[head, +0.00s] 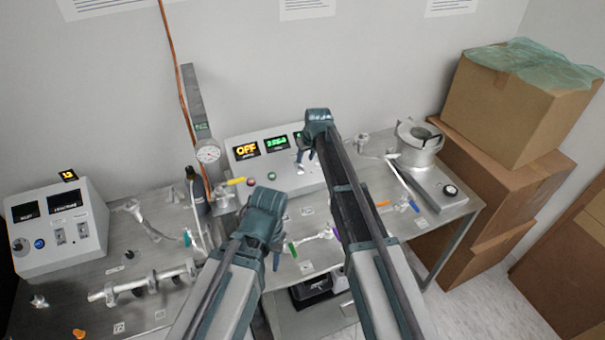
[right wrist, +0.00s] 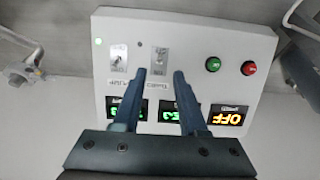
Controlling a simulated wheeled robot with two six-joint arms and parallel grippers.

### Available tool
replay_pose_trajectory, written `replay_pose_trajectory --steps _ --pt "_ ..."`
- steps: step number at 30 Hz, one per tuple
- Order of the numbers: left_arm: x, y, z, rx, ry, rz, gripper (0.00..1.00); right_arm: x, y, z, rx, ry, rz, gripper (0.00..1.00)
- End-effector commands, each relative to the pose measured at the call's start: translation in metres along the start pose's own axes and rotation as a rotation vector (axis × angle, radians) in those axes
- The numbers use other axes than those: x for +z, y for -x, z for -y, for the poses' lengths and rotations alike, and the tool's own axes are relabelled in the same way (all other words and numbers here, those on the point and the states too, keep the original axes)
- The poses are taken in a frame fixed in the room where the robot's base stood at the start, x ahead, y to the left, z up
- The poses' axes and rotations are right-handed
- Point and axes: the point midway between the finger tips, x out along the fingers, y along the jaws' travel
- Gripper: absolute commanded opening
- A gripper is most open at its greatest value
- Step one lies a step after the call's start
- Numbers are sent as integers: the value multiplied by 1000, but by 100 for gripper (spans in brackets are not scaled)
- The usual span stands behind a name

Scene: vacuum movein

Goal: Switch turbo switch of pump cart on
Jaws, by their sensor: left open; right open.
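The pump cart's control box (head: 262,178) stands at the back of the right table. Its face shows an orange OFF display (head: 246,150) and green-lit displays. In the right wrist view the box (right wrist: 262,75) appears upside down, with two toggle switches (right wrist: 118,57) (right wrist: 159,60) in light plates; their labels are too small to read surely. My right gripper (right wrist: 159,76) is open and empty, its fingertips on either side of the second switch's lower end; contact cannot be told. It also shows in the head view (head: 303,158). My left gripper (head: 268,254) is open above the table's front.
Green (right wrist: 213,64) and red (right wrist: 249,68) buttons sit beside the switches. A gauge (head: 208,153) and bottle stand left of the box. A second control box (head: 62,235) is at far left. Cardboard boxes (head: 505,105) are stacked right. Fittings with coloured handles lie on the table.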

Motion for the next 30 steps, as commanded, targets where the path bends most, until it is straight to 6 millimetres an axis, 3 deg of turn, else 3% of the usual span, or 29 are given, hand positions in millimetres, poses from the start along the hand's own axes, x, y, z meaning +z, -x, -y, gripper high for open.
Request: replay_pose_trajectory --steps 1,12,25,26,30 --pt "-1 -15 -1 0 -2 0 48 2 -16 0 0 0 0 42" --pt "-4 -62 -6 -2 -9 0 48 1 -67 0 0 0 0 42" --pt "-4 -69 -6 -2 -8 0 48 0 -76 0 0 0 0 42" --pt "-4 -69 -6 -2 -8 0 48 0 -76 0 0 0 0 40" --pt "-4 -69 -6 -2 -8 0 48 0 -76 0 0 0 0 15"
